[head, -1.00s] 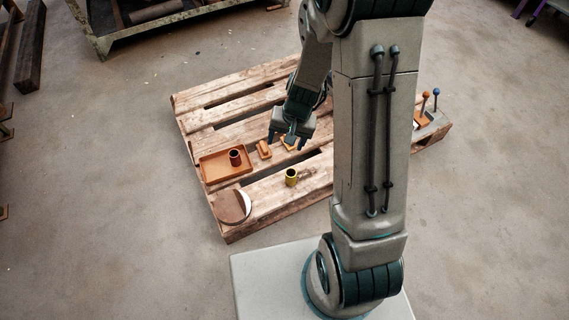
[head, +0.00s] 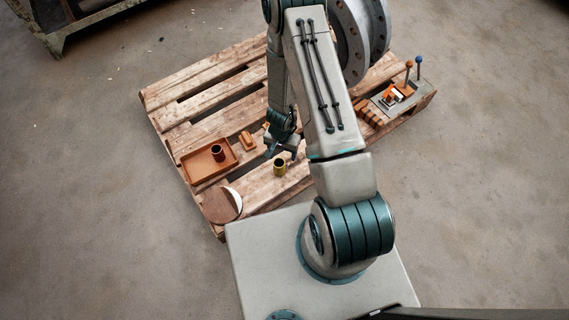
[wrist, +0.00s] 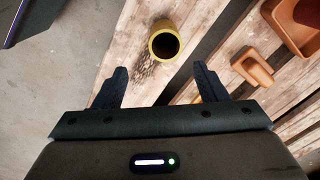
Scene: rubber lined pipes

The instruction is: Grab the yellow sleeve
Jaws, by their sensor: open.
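The yellow sleeve (head: 280,167), a short upright hollow cylinder with a dark bore, stands on the wooden pallet (head: 213,87). In the wrist view the sleeve (wrist: 165,40) is beyond my fingertips, between their lines and a little right of the middle. My gripper (head: 281,150) is just behind the sleeve in the head view. In the wrist view my gripper (wrist: 162,73) has its two dark fingers wide apart with nothing between them.
An orange tray (head: 192,172) holds a dark red sleeve (head: 218,153). An orange block (head: 247,140) lies beside the tray. A round brown and white disc (head: 222,205) lies at the pallet's near corner. A lever fixture (head: 400,95) sits at the right end.

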